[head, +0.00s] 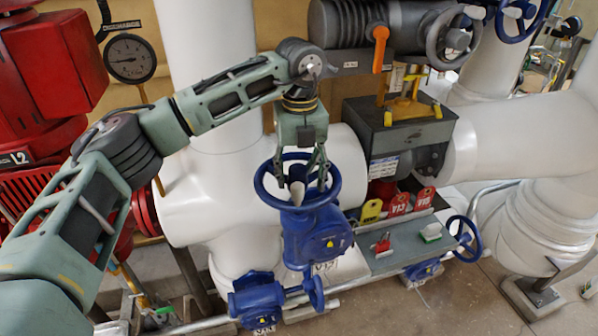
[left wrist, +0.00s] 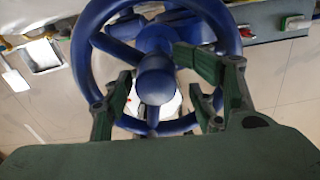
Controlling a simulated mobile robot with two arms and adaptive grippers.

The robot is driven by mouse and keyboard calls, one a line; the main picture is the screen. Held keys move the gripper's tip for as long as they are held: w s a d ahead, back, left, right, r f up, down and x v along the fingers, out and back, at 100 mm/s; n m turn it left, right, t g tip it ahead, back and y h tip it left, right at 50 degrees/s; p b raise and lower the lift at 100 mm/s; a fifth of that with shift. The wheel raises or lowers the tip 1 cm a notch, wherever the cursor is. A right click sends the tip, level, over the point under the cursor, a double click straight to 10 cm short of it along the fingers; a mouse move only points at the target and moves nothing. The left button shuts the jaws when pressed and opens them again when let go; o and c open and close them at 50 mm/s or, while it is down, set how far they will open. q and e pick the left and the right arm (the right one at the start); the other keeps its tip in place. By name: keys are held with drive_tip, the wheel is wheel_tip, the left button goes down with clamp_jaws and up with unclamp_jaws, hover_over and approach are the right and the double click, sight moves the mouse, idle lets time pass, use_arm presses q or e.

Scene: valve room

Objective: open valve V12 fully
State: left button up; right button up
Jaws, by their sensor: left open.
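A blue handwheel (head: 298,206) sits on a blue valve body (head: 318,236) in the middle of the head view. A small label below that body is partly hidden, and I cannot read it surely. My left gripper (head: 302,178) points down over the wheel, its fingers open at the hub. In the left wrist view the wheel rim (left wrist: 84,52) surrounds a blue hub (left wrist: 156,78). The fingers of the left gripper (left wrist: 162,88) stand on either side of the hub, with gaps showing. Whether they touch spokes is unclear. My right gripper is out of view.
A second blue valve (head: 256,298) stands low in front, and another blue handwheel (head: 466,239) is at the right. A grey shelf (head: 395,262) holds tags and small parts. White pipes (head: 205,65) and a grey actuator box (head: 400,135) crowd the wheel.

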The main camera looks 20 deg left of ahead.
use_arm(q)
drive_tip(key=shift+a+r+p, duration=0.2)
drive_tip(key=shift+r+p, duration=0.2)
drive_tip(key=shift+r, duration=0.2)
wheel_tip(320, 180, up, 6)
drive_tip(key=p, duration=0.3)
drive_tip(key=shift+f, duration=0.2)
drive_tip(key=m+p, duration=0.1)
drive_tip(key=m, duration=0.4)
drive_tip(key=shift+m, duration=0.9)
drive_tip(key=shift+f, duration=0.15)
